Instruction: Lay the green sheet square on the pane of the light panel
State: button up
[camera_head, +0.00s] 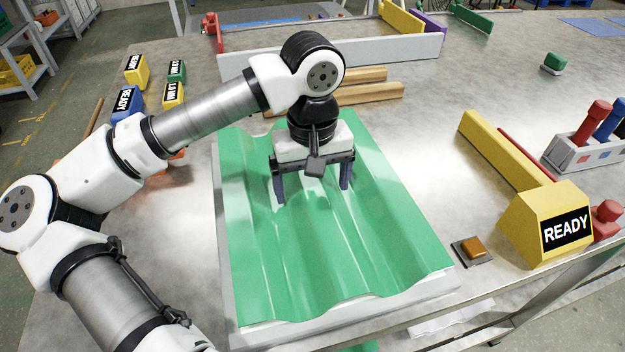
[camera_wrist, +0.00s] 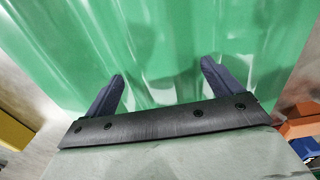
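The green sheet (camera_head: 335,235) is corrugated and glossy. It lies over the light panel, whose pale rim (camera_head: 290,334) shows along the front and left side. The sheet sits slightly turned on the panel, and its front right corner reaches near the rim. The pane under it is hidden. My gripper (camera_head: 312,195) is over the middle of the sheet, fingers pointing down and spread wide apart. In the wrist view the fingers (camera_wrist: 160,80) stand apart with green sheet beyond them. I cannot tell whether the fingertips touch the sheet.
A yellow READY block (camera_head: 548,225) and an orange button (camera_head: 473,247) stand to the right. Wooden bars (camera_head: 365,94) lie behind the panel. Several small labelled blocks stand at the left. A yellow bar (camera_head: 500,150) lies on the right; bare table separates it from the sheet.

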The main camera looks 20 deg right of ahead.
jog(key=shift+r, duration=0.1)
notch_tip(320, 180, up, 14)
jog(key=shift+p, duration=0.4)
jog(key=shift+f, duration=0.2)
